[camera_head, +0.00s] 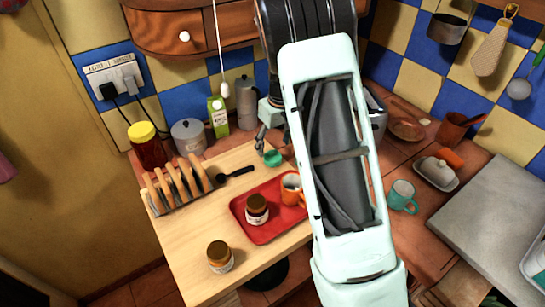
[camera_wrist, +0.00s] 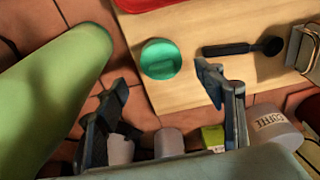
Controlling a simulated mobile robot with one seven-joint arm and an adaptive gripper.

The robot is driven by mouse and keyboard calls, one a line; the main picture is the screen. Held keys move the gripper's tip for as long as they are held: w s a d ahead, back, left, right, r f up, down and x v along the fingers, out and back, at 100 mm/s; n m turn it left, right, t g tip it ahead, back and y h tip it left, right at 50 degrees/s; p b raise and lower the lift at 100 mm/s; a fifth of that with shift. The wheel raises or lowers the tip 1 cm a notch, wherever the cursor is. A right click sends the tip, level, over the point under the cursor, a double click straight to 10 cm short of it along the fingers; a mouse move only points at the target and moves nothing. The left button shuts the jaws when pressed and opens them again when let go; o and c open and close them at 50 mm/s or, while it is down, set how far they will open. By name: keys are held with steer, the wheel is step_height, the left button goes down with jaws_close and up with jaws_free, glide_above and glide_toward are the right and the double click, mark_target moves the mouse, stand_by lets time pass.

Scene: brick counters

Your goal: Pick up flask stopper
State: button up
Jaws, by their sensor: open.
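A small round teal-green piece, which looks like the flask stopper (camera_head: 273,158), sits near the back right edge of the wooden board. In the wrist view the stopper (camera_wrist: 160,58) shows from above as a green disc. My gripper (camera_head: 270,138) is open and empty, close to the stopper on its back side. In the wrist view my gripper (camera_wrist: 162,82) has its two fingers spread, and the stopper appears between and just beyond the tips. I see no contact. A flask is not clearly identifiable.
A black scoop (camera_head: 236,173) lies left of the stopper on the wooden board (camera_head: 188,241). A red tray (camera_head: 277,231) with a jar (camera_head: 257,209) and orange mug (camera_head: 291,189) is in front.

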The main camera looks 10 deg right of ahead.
mark_target(272, 151)
steer(key=shift+a+f, duration=0.15)
steer(key=shift+f, duration=0.75)
steer(key=shift+a+f, duration=0.1)
steer(key=shift+f, duration=0.8)
steer(key=c, duration=1.1)
steer(key=shift+r, duration=0.1)
steer(key=shift+c, duration=0.2)
